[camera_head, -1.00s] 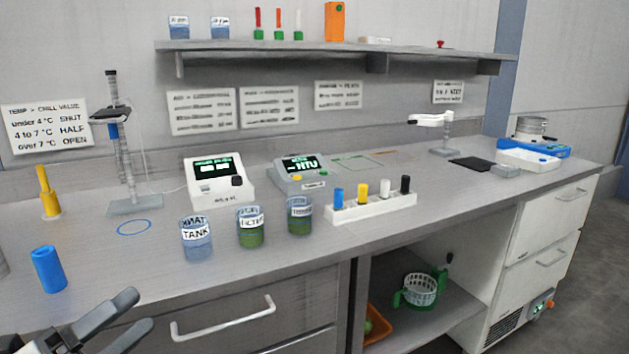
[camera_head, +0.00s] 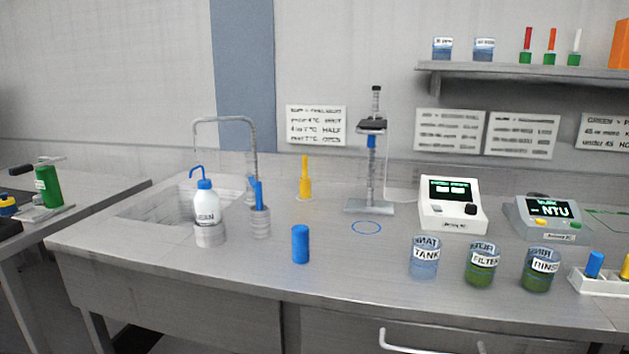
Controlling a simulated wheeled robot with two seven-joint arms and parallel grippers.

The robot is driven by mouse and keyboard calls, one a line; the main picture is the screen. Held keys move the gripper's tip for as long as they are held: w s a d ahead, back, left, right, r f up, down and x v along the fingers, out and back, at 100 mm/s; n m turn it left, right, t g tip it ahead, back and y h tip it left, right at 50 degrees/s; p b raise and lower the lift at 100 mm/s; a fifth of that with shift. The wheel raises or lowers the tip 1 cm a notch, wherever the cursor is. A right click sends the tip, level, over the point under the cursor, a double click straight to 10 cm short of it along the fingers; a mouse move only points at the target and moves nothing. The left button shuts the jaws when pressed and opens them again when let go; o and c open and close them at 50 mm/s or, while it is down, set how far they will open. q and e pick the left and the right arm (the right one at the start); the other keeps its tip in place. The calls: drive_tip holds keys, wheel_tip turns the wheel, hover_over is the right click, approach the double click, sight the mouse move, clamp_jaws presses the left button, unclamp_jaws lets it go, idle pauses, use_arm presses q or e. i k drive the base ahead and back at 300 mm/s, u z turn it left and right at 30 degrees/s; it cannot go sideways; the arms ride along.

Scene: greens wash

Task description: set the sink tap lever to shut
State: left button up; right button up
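The sink (camera_head: 140,212) is set into the left part of the counter. A grey gooseneck tap (camera_head: 225,119) arches over it, its foot at the back right of the basin. A blue lever-like piece (camera_head: 257,193) stands near the tap's foot, above a grey ribbed cylinder (camera_head: 260,223); I cannot tell for sure whether it is the tap lever or how it is set. A yellow upright handle (camera_head: 305,178) on a round base stands further right at the back. Neither of my grippers shows in this view.
A white wash bottle (camera_head: 206,207) stands on a grey stand in front of the sink. A blue cylinder (camera_head: 300,244) stands near the front edge. Beakers, including the tank beaker (camera_head: 424,258), and meters stand to the right. Counter is clear around the blue ring (camera_head: 366,227).

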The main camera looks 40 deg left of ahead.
sight(250, 177)
drive_tip(key=u, duration=1.1)
drive_tip(key=k, duration=0.25)
drive_tip(key=u, duration=1.7)
drive_tip(key=i, duration=0.8)
drive_tip(key=z, duration=0.35)
